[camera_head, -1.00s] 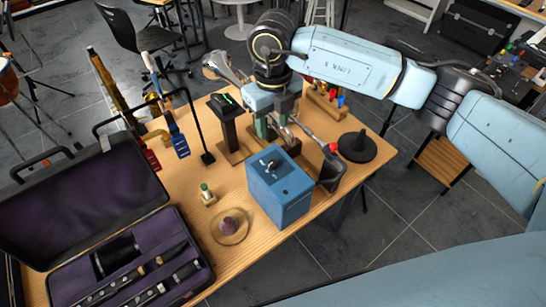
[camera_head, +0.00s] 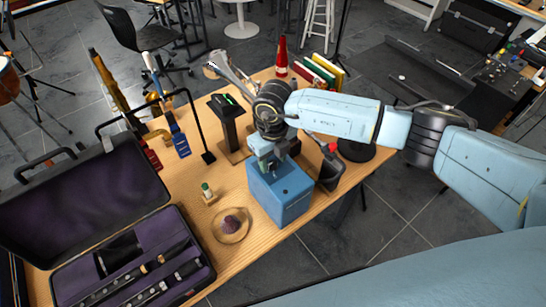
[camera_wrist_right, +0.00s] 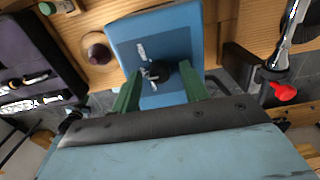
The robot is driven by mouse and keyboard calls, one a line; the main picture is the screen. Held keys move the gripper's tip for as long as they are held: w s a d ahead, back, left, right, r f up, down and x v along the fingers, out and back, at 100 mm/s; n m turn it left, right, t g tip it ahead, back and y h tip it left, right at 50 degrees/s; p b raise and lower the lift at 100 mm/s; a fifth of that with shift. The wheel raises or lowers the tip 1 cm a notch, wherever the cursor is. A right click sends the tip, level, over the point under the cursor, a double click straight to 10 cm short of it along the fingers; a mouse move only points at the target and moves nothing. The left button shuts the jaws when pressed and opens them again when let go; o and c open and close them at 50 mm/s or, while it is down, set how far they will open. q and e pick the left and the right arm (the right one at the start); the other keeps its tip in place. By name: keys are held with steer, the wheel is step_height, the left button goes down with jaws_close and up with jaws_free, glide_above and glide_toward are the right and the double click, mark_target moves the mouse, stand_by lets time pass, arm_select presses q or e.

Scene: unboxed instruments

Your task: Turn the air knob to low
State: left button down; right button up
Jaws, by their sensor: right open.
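The blue box (camera_head: 281,196) stands on the wooden table near its front right edge. In the right wrist view the box (camera_wrist_right: 130,30) shows a dark round knob (camera_wrist_right: 162,74) on its top face, with small pale markings beside it. My right gripper (camera_head: 268,168) is over the box top, and the arm hides the knob in the head view. In the right wrist view the green fingers of the right gripper (camera_wrist_right: 160,92) are open, one on each side of the knob. Contact with the knob cannot be told. My left gripper is not in view.
An open black instrument case (camera_head: 205,270) with purple lining fills the left of the table. A small round dish (camera_head: 246,231) and a small bottle (camera_head: 207,192) stand left of the box. A black stand (camera_head: 230,125) is behind, and a red cone (camera_head: 281,58) farther back.

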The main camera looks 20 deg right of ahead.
steer(key=shift+c, duration=0.3)
jaws_close()
steer(key=n+b, duration=0.5)
steer(key=n, duration=0.1)
steer(key=shift+f, duration=0.15)
steer(key=n+b, duration=0.3)
steer(key=shift+n, duration=0.3)
steer(key=shift+n+b, duration=1.2)
steer(key=shift+r, duration=0.2)
